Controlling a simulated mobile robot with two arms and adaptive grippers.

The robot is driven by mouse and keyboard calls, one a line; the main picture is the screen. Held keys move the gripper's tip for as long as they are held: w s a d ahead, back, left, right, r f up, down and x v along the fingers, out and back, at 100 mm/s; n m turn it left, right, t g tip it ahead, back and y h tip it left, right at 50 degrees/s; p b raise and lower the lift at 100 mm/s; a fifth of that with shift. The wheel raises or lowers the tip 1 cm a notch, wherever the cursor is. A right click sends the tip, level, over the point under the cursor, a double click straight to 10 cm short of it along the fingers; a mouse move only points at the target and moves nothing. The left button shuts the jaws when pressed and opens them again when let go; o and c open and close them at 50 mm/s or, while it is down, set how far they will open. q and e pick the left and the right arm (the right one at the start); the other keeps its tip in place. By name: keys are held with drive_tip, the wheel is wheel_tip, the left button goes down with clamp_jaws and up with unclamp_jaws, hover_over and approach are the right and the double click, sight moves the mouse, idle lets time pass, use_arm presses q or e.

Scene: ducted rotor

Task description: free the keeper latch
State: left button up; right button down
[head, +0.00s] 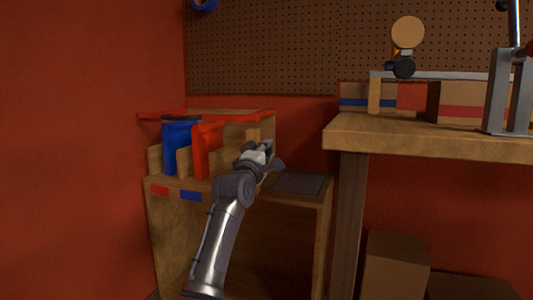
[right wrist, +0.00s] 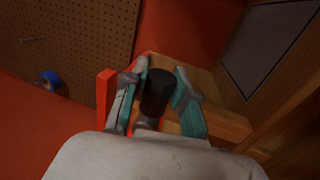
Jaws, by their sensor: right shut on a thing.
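My right gripper (head: 265,154) is at the right end of a wooden rack (head: 268,128) with a red top edge. In the right wrist view my right gripper (right wrist: 163,72) has its two teal-padded fingers on either side of a dark cylindrical piece (right wrist: 157,92), shut on it. The lower end of this piece is hidden by the gripper. I cannot tell whether this piece is the keeper latch. A blue panel (head: 180,150) and a red panel (head: 207,152) stand upright in the rack, left of the gripper. My left gripper is not in view.
The rack stands on a wooden cabinet (head: 324,215) with a dark mat (head: 298,183) at its right. A higher workbench (head: 430,138) with boxes and a metal stand (head: 496,95) is to the right. Pegboard (head: 280,45) covers the back wall.

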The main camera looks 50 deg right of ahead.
drive_tip(key=c, duration=0.9)
unclamp_jaws()
drive_tip(key=shift+f, duration=0.15)
drive_tip(key=v, duration=0.7)
drive_tip(key=shift+s+a, duration=0.1)
drive_tip(key=shift+a, duration=0.1)
